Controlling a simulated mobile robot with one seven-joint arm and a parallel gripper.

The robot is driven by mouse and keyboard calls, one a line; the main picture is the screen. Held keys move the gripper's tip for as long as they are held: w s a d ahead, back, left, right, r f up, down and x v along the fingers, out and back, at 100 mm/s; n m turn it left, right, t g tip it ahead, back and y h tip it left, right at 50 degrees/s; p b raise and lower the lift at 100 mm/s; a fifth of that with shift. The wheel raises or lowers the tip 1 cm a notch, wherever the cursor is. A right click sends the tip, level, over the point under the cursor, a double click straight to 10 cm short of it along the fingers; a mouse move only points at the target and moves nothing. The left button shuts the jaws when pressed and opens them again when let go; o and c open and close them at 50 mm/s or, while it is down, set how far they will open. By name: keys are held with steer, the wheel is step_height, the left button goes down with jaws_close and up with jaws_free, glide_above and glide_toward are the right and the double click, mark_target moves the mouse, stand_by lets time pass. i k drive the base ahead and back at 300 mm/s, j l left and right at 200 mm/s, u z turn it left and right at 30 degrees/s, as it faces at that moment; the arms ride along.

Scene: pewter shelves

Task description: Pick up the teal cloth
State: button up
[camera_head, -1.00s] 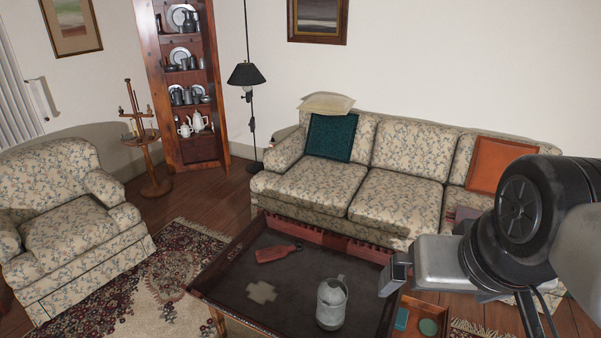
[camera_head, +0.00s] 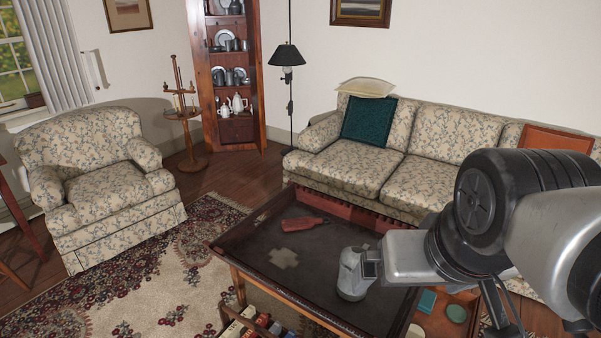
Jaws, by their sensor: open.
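A small flat teal piece (camera_head: 427,301), which looks like the teal cloth, lies in a low wooden tray or drawer beside the dark table, at the bottom right. It is small, so I cannot make out its folds. My gripper (camera_head: 371,263) is above the right part of the dark table, up and left of the teal piece in the picture and apart from it. It is open and empty as far as I can see, but its fingers show only in part.
A red paddle-shaped thing (camera_head: 303,223) lies there too. A round green piece (camera_head: 456,313) lies beside the teal one. A teal cushion (camera_head: 368,121) rests on the sofa (camera_head: 340,172).

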mark_target(427, 302)
steer(key=z, duration=0.75)
steer(key=i+l+u, duration=0.1)
steer(key=l, duration=0.2)
steer(key=i+l, duration=0.2)
steer(key=l+u, duration=0.05)
steer(key=l, duration=0.05)
